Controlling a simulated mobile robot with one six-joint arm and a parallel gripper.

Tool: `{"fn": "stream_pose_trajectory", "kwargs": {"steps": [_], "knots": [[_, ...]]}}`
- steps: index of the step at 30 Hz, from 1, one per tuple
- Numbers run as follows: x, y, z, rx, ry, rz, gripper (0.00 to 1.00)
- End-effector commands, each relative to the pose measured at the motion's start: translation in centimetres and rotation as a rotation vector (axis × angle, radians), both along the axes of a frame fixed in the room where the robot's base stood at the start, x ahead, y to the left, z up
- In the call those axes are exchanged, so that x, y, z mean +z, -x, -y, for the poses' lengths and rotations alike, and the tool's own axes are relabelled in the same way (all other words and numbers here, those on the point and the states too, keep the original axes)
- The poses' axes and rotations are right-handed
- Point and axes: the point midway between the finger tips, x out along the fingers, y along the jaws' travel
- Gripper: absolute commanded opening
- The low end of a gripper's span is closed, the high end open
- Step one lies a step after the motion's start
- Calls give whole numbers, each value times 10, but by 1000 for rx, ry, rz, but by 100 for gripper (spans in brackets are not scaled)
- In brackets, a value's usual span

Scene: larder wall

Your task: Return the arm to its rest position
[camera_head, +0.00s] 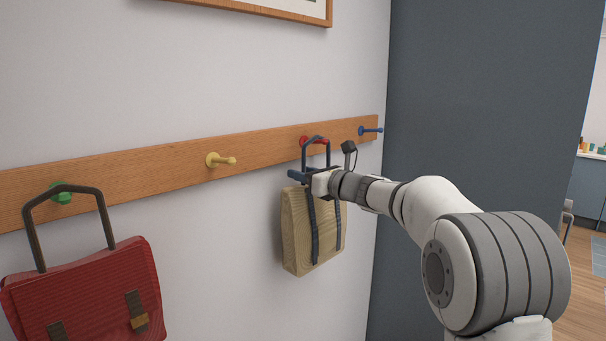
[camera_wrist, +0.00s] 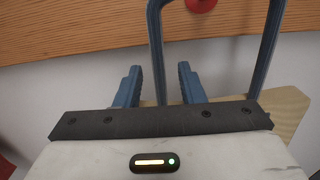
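My gripper (camera_head: 303,175) is at the beige bag (camera_head: 299,235), which hangs on the wooden peg rail by the red peg (camera_head: 304,141). The bag has a dark blue handle (camera_head: 318,138) and dark straps down its front. In the wrist view, my gripper (camera_wrist: 159,76) is open. Its two fingers stand apart with one leg of the handle (camera_wrist: 156,50) between them, and gaps show on both sides. The red peg (camera_wrist: 201,4) is at the top edge, and the handle's top is cut off there.
The peg rail (camera_head: 130,174) runs along the white wall. A red satchel (camera_head: 90,295) hangs on the green peg (camera_head: 62,197) at left. The yellow peg (camera_head: 222,160) and blue peg (camera_head: 369,131) are bare. A dark grey wall (camera_head: 480,90) stands at right.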

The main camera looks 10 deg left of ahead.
Motion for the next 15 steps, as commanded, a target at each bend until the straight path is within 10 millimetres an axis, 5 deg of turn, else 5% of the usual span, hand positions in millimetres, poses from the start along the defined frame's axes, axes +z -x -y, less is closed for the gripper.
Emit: {"fn": "stream_pose_trajectory", "kwargs": {"steps": [15], "knots": [[0,44,57,-4,-4,0,36]]}}
